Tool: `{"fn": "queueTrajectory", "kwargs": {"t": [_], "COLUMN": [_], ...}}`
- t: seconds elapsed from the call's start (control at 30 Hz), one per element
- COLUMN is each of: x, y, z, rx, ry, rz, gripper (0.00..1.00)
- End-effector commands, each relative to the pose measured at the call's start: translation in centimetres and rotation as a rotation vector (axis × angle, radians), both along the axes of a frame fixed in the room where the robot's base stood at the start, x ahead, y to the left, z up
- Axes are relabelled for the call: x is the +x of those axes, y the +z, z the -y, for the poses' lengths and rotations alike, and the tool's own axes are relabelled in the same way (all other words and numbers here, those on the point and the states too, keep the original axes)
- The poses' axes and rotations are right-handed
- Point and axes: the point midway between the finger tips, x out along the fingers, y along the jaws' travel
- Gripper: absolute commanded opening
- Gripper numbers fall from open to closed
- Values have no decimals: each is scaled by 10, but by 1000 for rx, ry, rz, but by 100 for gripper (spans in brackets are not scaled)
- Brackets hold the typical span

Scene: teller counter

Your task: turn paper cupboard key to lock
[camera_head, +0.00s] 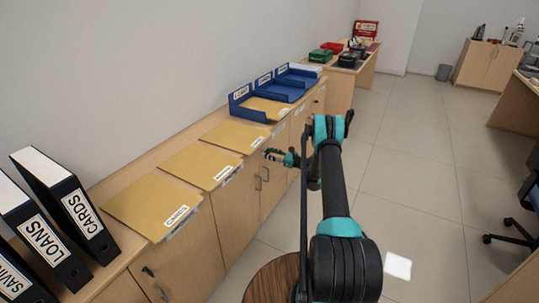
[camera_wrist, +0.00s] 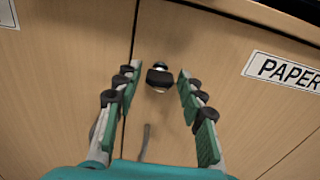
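The cupboard key (camera_wrist: 160,78) has a dark, wide head and sits in a round metal lock on a wooden door, right of the seam between two doors. A white label reading "PAPER" (camera_wrist: 284,71) is on the same door, to the right. My gripper (camera_wrist: 157,88) is open, with one finger on each side of the key head and a visible gap on both sides. In the head view my gripper (camera_head: 274,155) is at the front of the cupboard row, below the counter top; the key cannot be made out there.
Brown envelopes (camera_head: 193,163), blue trays (camera_head: 243,108) and black binders (camera_head: 72,207) stand on the counter top above the cupboards. A door handle (camera_wrist: 145,142) shows below the key. A round wooden top (camera_head: 272,281) is near my arm.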

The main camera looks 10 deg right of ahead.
Motion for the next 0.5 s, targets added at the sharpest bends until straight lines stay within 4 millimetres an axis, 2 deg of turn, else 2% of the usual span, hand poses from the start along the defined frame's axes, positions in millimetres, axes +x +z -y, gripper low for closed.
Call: {"fn": "queueTrajectory", "kwargs": {"t": [0.03,0.27,0.5], "x": [0,0,0], "y": [0,0,0], "z": [0,0,0], "rx": [0,0,-9], "ry": [0,0,0], "rz": [0,0,12], "gripper": [30,1,0]}}
